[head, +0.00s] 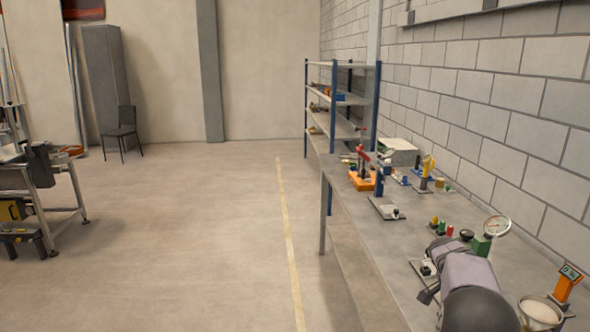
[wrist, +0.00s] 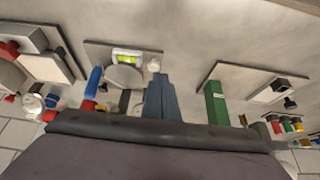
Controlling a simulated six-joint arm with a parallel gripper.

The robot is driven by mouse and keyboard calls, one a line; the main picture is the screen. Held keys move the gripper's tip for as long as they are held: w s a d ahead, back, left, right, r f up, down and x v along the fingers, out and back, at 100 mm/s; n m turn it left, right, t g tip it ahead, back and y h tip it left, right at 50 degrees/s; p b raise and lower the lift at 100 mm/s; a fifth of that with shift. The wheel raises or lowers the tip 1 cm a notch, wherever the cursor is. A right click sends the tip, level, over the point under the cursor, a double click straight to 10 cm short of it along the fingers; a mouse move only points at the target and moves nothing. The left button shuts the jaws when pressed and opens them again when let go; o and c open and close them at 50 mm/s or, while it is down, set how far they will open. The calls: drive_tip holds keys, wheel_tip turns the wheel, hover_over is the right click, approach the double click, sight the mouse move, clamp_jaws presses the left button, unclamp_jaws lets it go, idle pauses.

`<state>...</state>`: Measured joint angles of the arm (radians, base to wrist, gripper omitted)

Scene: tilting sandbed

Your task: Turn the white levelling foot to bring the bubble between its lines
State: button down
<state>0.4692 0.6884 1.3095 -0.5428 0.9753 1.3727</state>
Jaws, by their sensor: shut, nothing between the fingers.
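In the wrist view a flat grey plate carries a yellow-green bubble vial (wrist: 128,56) in a pale housing. The bubble and its lines are too small to make out. A small white knob, which looks like the levelling foot (wrist: 154,65), sits at the plate's right side, just right of the vial. A grey rounded part (wrist: 122,77) lies just below the vial in the picture. My gripper (wrist: 161,78) is shut and empty. Its blue-grey fingers point up the picture, with the tips just below the white knob. I cannot tell whether they touch it.
In the wrist view a green block (wrist: 216,100) stands right of my fingers and a blue handle (wrist: 92,82) left. In the head view the bench (head: 400,240) holds a round gauge (head: 497,226), a bowl (head: 540,312) and an orange display (head: 568,283). A block wall borders it.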

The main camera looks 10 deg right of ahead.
drive_tip(key=shift+r, duration=0.25)
drive_tip(key=s+p, duration=0.1)
drive_tip(key=p, duration=0.2)
drive_tip(key=s+r+p, duration=0.1)
drive_tip(key=p, duration=0.3)
drive_tip(key=shift+d, duration=0.1)
drive_tip(key=shift+f, duration=0.25)
drive_tip(key=shift+f+b, duration=2.05)
drive_tip(key=shift+f, duration=1.3)
drive_tip(key=shift+d, duration=0.25)
drive_tip(key=shift+w+r+b, duration=0.15)
drive_tip(key=shift+w+b, duration=0.55)
drive_tip(key=shift+b, duration=2)
drive_tip(key=shift+w+a+b, duration=0.1)
drive_tip(key=shift+a+b, duration=0.2)
drive_tip(key=shift+b, duration=0.1)
